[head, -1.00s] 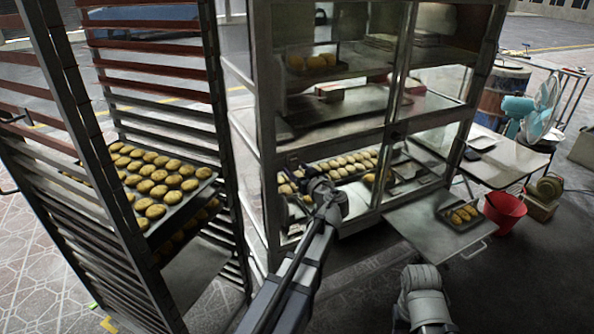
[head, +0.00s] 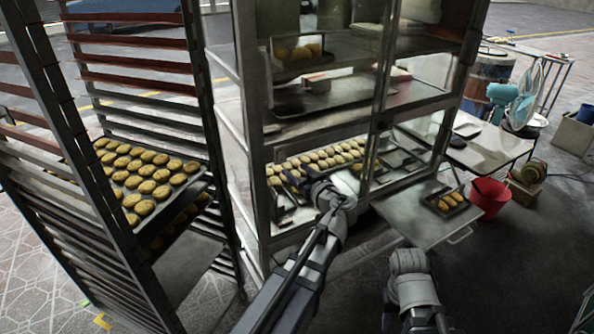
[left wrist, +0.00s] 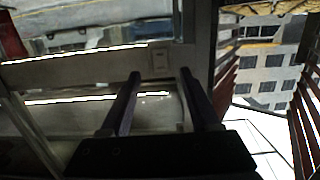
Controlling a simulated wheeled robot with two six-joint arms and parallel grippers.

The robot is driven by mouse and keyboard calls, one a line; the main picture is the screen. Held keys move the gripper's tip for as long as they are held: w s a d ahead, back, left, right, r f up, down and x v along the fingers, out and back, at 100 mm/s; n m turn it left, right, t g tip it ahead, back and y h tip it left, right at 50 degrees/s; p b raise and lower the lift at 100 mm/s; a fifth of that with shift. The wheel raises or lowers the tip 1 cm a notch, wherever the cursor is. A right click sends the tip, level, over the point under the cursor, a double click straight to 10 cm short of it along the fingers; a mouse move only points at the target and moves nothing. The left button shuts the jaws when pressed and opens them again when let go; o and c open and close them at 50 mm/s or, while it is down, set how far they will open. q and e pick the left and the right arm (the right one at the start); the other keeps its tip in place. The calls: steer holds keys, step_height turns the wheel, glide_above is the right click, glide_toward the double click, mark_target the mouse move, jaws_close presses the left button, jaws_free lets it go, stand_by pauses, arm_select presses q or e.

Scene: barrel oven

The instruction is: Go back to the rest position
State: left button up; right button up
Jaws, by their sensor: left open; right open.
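My left gripper (head: 298,184) is at the front of the glass-sided cabinet (head: 255,150), beside its lower tray of rolls (head: 318,160). In the left wrist view its two dark fingers (left wrist: 160,78) stand apart with nothing between them, so it is open and empty. Beyond them are a pale frame and glass. I cannot tell whether the gripper touches the cabinet. My right arm (head: 410,280) rises from the bottom edge, right of centre, in front of the cabinet. Its fingers do not show.
A tall rack (head: 75,140) with a tray of round buns (head: 150,205) stands close on the left. A pulled-out shelf (head: 400,220) holds a small tray of rolls (head: 444,203). A red bucket (head: 490,200), side table (head: 492,152) and fan (head: 525,105) stand right. The right foreground floor is clear.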

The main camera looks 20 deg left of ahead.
arm_select(q)
steer(key=s+d+f+m+g+h+p, duration=0.1)
steer(key=s+d+f+m+g+h, duration=0.4)
steer(key=s+d, duration=0.7)
steer(key=s+d+f+m+g+h+p, duration=0.2)
steer(key=s+d+f+m+g+h, duration=0.3)
steer(key=s+d+f+m, duration=0.4)
steer(key=s+d+f+h, duration=0.1)
steer(key=s+d, duration=0.1)
steer(key=shift+s+d+f+h, duration=0.35)
steer(key=shift+s+f+h, duration=0.05)
stand_by(0.5)
